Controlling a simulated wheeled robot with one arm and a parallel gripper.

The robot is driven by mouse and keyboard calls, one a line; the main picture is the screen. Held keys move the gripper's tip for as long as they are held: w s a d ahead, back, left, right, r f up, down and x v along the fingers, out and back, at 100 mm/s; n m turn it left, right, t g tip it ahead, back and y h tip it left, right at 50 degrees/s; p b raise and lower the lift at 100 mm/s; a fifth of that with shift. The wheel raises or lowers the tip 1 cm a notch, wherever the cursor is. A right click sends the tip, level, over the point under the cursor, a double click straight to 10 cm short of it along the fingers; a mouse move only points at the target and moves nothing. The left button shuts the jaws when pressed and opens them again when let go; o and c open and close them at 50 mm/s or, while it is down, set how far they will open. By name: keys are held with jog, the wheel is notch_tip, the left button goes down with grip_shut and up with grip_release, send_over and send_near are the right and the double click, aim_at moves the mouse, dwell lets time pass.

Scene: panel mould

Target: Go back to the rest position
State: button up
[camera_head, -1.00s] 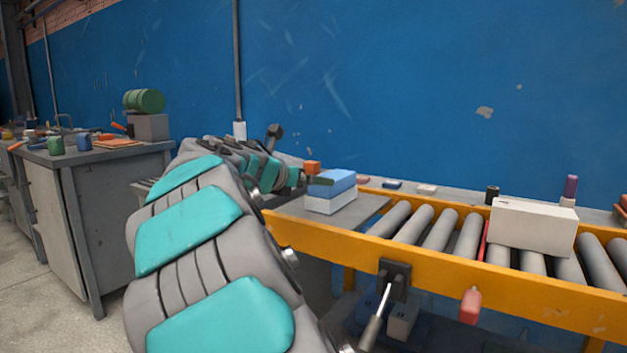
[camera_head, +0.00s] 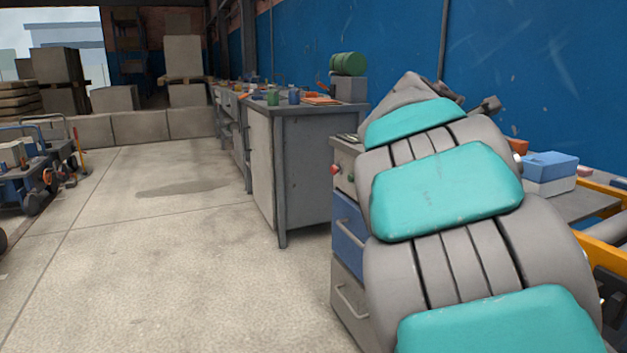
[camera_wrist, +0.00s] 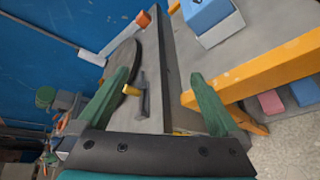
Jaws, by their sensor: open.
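My gripper (camera_wrist: 152,103) shows in the wrist view with its two green fingers spread wide apart. Nothing is held between them. Below and beyond the fingers is a grey bench surface with a small dark tool with a yellow part (camera_wrist: 138,92) lying on it. In the head view my arm fills the right side and hides the gripper. A blue-topped white box (camera_head: 549,172) sits to the right of my arm on the grey table at the conveyor's end. The same box shows at the top of the wrist view (camera_wrist: 212,18), apart from the fingers.
The yellow conveyor frame (camera_wrist: 265,70) runs close by the right finger. A drawer cabinet (camera_head: 348,240) stands just left of my arm, with a grey workbench (camera_head: 300,165) behind it. The concrete floor (camera_head: 170,260) to the left is open. A cart (camera_head: 40,165) stands at the far left.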

jog(key=s+a+f+m+g+y+p, duration=0.1)
jog(key=s+a+f+m+g+y, duration=0.2)
jog(key=s+f, duration=0.7)
jog(key=s+a+f+m+g+y+p, duration=0.1)
jog(key=s+a+f+m+g+y, duration=0.2)
jog(key=s, duration=1.5)
jog(key=s+a+f+m+g+y+p, duration=0.1)
jog(key=s+a+f+m+g+y, duration=0.3)
jog(key=s+a+f+m, duration=0.5)
jog(key=s+a+f+g, duration=0.1)
jog(key=s+a+f, duration=0.2)
jog(key=f, duration=0.6)
jog(key=shift+s+a+f, duration=0.25)
jog(key=shift+s+a, duration=0.15)
jog(key=shift+s, duration=0.6)
